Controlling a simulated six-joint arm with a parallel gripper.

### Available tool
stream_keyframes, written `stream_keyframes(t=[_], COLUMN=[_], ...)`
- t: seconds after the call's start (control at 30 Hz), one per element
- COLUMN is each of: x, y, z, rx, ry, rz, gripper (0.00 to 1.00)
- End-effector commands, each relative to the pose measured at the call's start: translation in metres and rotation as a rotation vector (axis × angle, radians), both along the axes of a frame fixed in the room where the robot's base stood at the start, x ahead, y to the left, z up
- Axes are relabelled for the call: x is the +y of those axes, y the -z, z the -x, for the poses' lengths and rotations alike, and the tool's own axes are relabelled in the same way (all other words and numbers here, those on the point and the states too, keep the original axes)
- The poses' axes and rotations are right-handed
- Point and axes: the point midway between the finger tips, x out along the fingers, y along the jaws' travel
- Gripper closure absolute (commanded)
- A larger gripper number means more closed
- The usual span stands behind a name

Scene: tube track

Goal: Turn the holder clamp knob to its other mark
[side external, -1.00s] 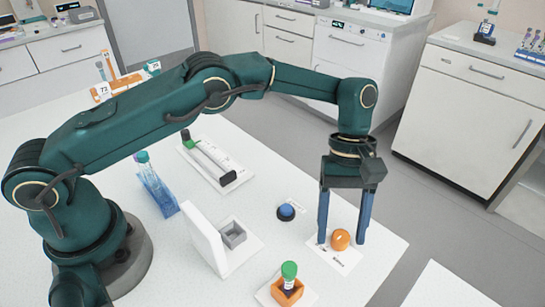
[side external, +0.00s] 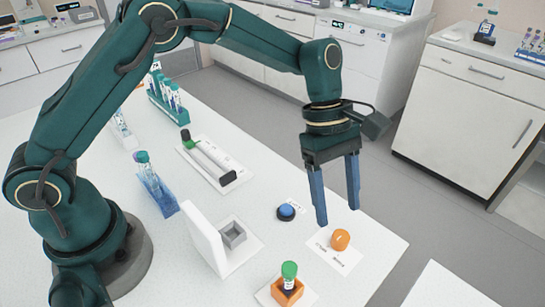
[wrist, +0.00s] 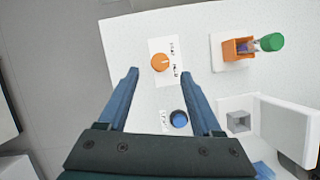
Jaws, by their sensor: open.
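An orange round knob (side external: 341,239) stands on a white label card (side external: 333,254) near the table's right edge. It also shows in the wrist view (wrist: 160,62), with a pale line on its top and dark print on the card beside it. My gripper (side external: 339,215) is open and empty, with two blue fingers pointing down. It is above the table, over and behind the knob and apart from it. In the wrist view the knob lies beyond the fingertips (wrist: 159,72), between their lines. An orange holder (side external: 287,292) with a green-capped tube (side external: 289,273) stands at the front.
A blue round button (side external: 286,211) sits left of the knob. A white stand with a grey square socket (side external: 232,235) is further left. A tube rack (side external: 157,187) and a flat tube track (side external: 214,163) lie behind.

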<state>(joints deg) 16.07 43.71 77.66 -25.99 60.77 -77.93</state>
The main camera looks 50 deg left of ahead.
Motion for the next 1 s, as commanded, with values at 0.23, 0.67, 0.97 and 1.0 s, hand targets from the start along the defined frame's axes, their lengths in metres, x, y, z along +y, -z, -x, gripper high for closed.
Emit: stream_keyframes(t=[0.23, 0.67, 0.97, 1.0], x=[0.013, 0.046, 0.072, 0.075], y=[-0.046, -0.105, -0.132, -0.134], z=[-0.012, 0.002, 0.023, 0.026], rx=[-0.110, -0.284, -0.414, -0.431], ry=[-0.037, -0.002, 0.087, 0.101], rz=[0.024, -0.003, -0.055, -0.064], gripper=[0.34, 0.34, 0.34, 0.34])
